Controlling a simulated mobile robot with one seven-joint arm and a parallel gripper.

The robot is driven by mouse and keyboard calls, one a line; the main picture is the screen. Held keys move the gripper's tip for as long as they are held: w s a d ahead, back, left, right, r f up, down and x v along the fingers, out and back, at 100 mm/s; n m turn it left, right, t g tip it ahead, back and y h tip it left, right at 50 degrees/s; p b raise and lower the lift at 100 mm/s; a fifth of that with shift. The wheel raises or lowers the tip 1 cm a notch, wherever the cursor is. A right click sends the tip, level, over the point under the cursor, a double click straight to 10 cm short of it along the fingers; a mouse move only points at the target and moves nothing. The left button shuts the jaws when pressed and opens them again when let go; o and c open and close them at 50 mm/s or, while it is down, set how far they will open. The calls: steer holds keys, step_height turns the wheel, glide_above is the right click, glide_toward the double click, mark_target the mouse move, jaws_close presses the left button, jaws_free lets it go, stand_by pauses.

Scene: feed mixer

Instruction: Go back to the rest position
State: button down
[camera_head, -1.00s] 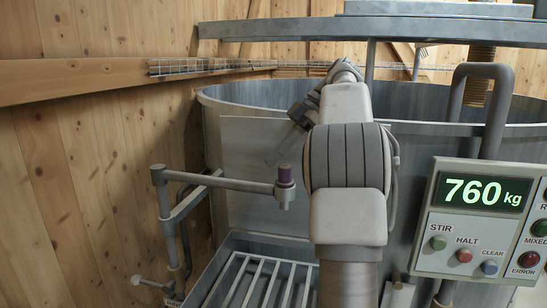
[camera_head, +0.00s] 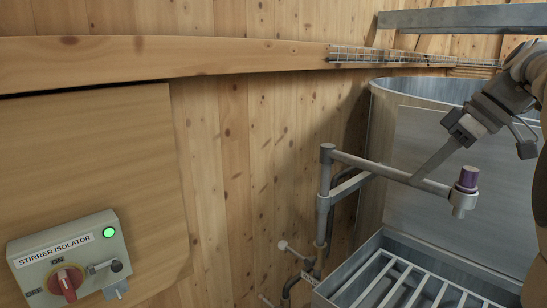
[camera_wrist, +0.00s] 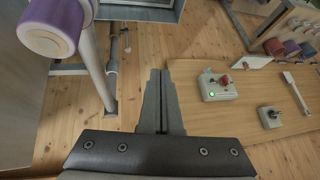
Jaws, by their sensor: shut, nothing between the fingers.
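My gripper (camera_head: 420,176) is at the right of the head view, its long fingers pointing down and left by the swing-arm pipe. In the wrist view my gripper (camera_wrist: 160,75) has its two fingers together with nothing between them. It is raised above the floor. In that view the pipe with the purple-capped nozzle (camera_wrist: 52,25) is close by on the left. Whether the fingers touch the pipe cannot be told from the head view.
The purple-capped nozzle (camera_head: 466,180) ends the pipe arm in front of the mixer tub (camera_head: 385,120). A slatted grate (camera_head: 400,285) lies below. The stirrer isolator box (camera_head: 68,262) with a lit green lamp and red knob is on the left. Wooden walls stand behind.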

steer(key=s+a+f+m+h+b, duration=0.3)
steer(key=s+a+f+m, duration=0.3)
steer(key=s+a+f, duration=0.3)
steer(key=s+a+f+m+t+h+b, duration=0.1)
steer(key=s+a+f+m+t+h, duration=0.1)
steer(key=s+f, duration=0.7)
step_height(320, 180, down, 2)
steer(key=shift+a+f+m+t+h, duration=0.15)
steer(key=shift+a+m+t+h, duration=0.15)
steer(key=shift+a+m+h, duration=0.35)
